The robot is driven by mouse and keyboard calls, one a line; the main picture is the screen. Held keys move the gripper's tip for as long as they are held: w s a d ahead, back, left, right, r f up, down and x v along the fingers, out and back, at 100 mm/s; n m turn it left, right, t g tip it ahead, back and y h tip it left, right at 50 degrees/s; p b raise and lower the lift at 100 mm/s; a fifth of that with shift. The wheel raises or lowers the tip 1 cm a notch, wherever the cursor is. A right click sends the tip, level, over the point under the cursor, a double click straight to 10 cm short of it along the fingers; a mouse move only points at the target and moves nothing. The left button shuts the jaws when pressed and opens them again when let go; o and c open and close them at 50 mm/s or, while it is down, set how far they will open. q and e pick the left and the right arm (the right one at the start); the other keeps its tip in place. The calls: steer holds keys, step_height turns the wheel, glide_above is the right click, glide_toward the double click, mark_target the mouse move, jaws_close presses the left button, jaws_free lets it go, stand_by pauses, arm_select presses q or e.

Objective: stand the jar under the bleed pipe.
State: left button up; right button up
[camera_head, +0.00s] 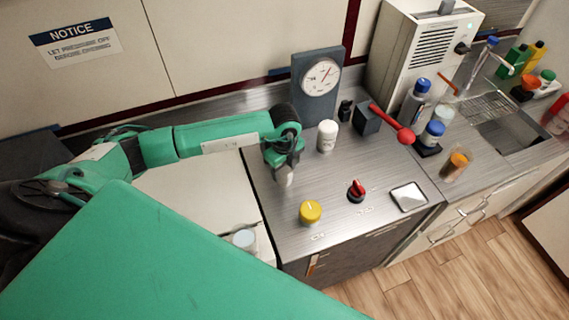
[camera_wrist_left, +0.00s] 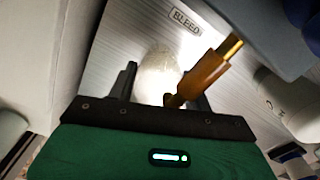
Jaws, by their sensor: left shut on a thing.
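My left gripper (camera_head: 284,164) is shut on a pale, translucent jar (camera_wrist_left: 158,72), low over the metal counter. In the head view only a whitish bit of the jar (camera_head: 285,178) shows below the gripper. In the left wrist view the jar is between the two dark fingers (camera_wrist_left: 163,90). The brass bleed pipe (camera_wrist_left: 208,72) slants across the jar's right side, its dark lower end overlapping the jar. A BLEED label (camera_wrist_left: 186,20) is on the counter beyond. I cannot tell whether the jar touches the counter. The pipe is hidden in the head view. My right gripper is not in view.
A white canister (camera_head: 327,136) stands right of my gripper, before the gauge panel (camera_head: 318,88). A red-handled lever (camera_head: 393,124) is farther right. A glass (camera_head: 244,239) stands at lower left.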

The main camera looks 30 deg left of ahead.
arm_select(q)
steer(key=shift+w+d+f, duration=0.1)
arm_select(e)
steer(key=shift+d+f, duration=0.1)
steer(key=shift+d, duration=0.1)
arm_select(q)
steer(key=shift+f, duration=0.15)
steer(key=o, duration=1)
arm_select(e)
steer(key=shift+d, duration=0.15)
arm_select(q)
steer(key=shift+r, duration=0.25)
steer(key=shift+r+b, duration=0.25)
steer(key=shift+b, duration=0.05)
step_height(320, 180, up, 12)
steer(key=b, duration=0.3)
steer(key=shift+f, duration=0.25)
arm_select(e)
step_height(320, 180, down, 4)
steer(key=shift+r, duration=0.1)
